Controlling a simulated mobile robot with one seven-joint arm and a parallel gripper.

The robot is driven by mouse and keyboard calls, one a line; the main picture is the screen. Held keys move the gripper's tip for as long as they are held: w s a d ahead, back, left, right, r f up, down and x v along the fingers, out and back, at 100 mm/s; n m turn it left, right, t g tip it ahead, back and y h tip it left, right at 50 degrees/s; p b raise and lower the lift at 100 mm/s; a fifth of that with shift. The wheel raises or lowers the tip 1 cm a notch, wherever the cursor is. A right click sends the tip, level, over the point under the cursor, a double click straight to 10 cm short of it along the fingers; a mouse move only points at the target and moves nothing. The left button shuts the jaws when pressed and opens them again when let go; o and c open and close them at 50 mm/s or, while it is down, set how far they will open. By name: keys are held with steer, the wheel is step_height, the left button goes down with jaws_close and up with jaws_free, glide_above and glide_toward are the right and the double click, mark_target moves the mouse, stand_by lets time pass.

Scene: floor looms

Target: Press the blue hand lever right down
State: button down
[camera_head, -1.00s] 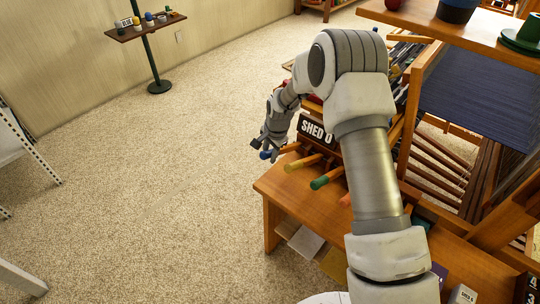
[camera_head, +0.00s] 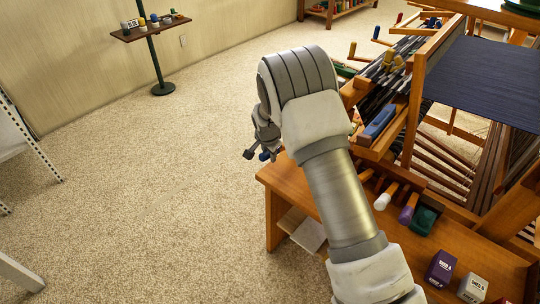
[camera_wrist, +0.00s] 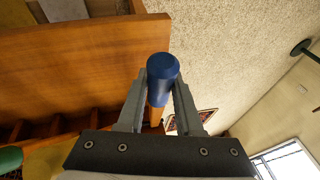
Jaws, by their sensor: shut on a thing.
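The blue hand lever (camera_wrist: 162,70) sits between the two fingers of my gripper (camera_wrist: 160,84) in the wrist view. It has a rounded blue grip with a wooden shaft behind it. The fingers lie along both sides of the grip. In the head view my gripper (camera_head: 257,153) is at the left end of the loom's bench, and a small part of the blue lever (camera_head: 265,156) shows beside it. My arm hides the rest of the lever and its base.
The wooden bench (camera_head: 278,185) runs beneath my arm. White (camera_head: 383,201) and purple (camera_head: 407,214) handles stick out to the right. Labelled boxes (camera_head: 440,268) stand on the bench. A small stand (camera_head: 150,33) is at the back left. The carpet (camera_head: 150,200) on the left is open.

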steer(key=f+b, duration=0.2)
steer(key=f+t+h+b, duration=0.1)
steer(key=shift+s+a+f+b, duration=0.2)
steer(key=shift+s+a+b, duration=0.05)
steer(key=shift+b, duration=0.1)
steer(key=f+t+b, duration=0.1)
steer(key=b, duration=0.2)
steer(key=shift+f+h, duration=0.4)
steer(key=shift+d, duration=0.1)
steer(key=c, duration=0.6)
jaws_free()
steer(key=p+v, duration=0.4)
steer(key=v, duration=1.3)
steer(key=shift+s, duration=0.3)
